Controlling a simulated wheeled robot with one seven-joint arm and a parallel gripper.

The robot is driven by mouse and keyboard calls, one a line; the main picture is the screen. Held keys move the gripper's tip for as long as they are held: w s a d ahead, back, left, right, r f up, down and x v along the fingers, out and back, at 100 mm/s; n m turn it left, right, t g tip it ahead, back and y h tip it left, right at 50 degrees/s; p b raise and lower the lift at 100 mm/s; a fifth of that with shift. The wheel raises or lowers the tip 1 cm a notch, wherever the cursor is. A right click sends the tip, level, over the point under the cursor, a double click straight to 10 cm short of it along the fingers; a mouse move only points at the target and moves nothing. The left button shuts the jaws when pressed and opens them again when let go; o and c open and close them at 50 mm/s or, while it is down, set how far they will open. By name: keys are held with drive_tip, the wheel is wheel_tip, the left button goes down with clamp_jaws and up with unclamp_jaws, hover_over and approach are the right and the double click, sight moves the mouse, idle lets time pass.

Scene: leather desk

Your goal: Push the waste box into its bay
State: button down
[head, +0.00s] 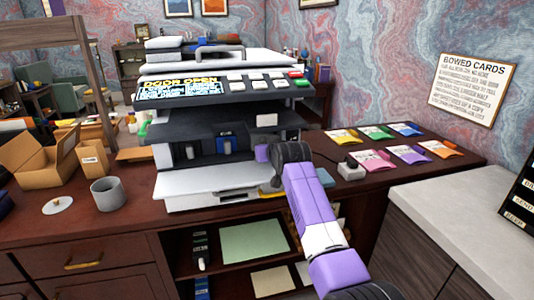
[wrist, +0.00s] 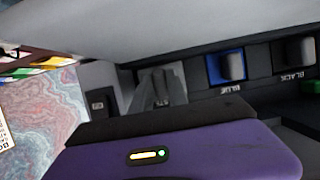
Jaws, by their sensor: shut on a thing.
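The printer (head: 170,186) stands on the desk with its front open; its display (head: 180,88) reads "DOOR OPEN". My gripper (head: 262,152) is at the right part of the open front and hides what is behind it in the head view.
A blue cartridge (wrist: 231,65) and a black cartridge (wrist: 293,52) sit beside the grey block. The opened lower door (head: 205,182) juts out below. Colored packets (head: 375,132) lie to the right; a grey mug (head: 107,193) and open carton (head: 35,160) stand left.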

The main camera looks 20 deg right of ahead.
drive_tip(key=shift+w+b, duration=0.65)
drive_tip(key=shift+b, duration=0.1)
drive_tip(key=shift+w+b, duration=0.5)
drive_tip(key=shift+b, duration=0.25)
drive_tip(key=c, duration=1.2)
unclamp_jaws()
